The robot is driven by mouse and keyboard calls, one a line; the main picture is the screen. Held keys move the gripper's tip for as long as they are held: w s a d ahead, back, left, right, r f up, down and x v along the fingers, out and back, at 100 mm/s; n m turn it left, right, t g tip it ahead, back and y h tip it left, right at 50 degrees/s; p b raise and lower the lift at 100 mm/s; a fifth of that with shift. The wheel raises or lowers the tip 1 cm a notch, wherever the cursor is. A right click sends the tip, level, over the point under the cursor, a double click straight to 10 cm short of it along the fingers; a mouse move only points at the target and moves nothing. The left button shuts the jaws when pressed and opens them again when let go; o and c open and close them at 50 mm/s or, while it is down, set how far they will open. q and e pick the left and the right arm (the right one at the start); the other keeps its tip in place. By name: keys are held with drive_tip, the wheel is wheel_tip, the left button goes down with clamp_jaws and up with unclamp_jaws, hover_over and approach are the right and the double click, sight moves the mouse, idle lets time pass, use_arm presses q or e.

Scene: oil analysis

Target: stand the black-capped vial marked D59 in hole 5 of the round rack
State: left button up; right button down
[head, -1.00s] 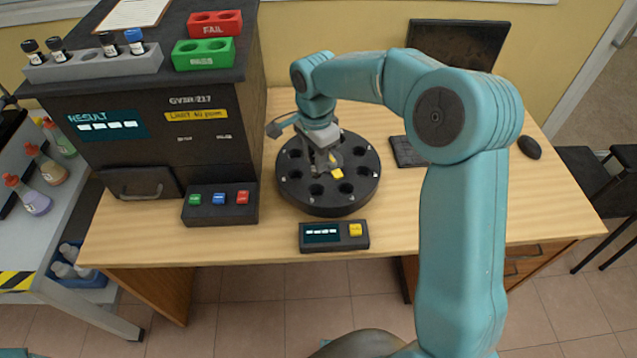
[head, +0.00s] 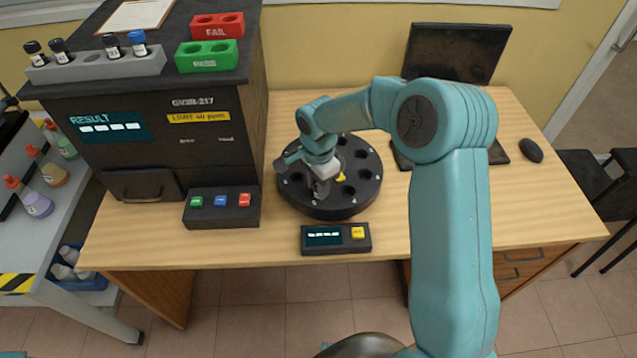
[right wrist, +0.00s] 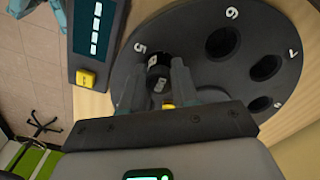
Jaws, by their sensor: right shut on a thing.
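The round rack (head: 358,203) is a dark disc with numbered holes on the desk. The right wrist view shows its numbers 5, 6 and 7, and open holes at 6 and 7. My right gripper (head: 320,188) is over the rack's front left part. In the right wrist view my right gripper (right wrist: 154,90) is shut on a black-capped vial (right wrist: 158,68), right beside the number 5. Its marking is too small to read surely. The vial's lower end is hidden, so I cannot tell how deep it sits in hole 5. My left gripper is out of view.
A grey vial holder (head: 85,70) with several capped vials stands on the dark analyser (head: 150,165), beside red (head: 217,26) and green (head: 209,56) blocks. A button box (head: 222,208) and a small display unit (head: 336,238) flank the rack. Free desk lies at the right.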

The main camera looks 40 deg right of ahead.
drive_tip(key=c, duration=0.8)
unclamp_jaws()
drive_tip(key=shift+w+f, duration=0.1)
drive_tip(key=shift+c, duration=0.2)
drive_tip(key=shift+r+p, duration=0.35)
drive_tip(key=shift+r, duration=0.25)
wheel_tip(320, 180, up, 11)
drive_tip(key=shift+r, duration=0.2)
drive_tip(key=shift+f, duration=0.1)
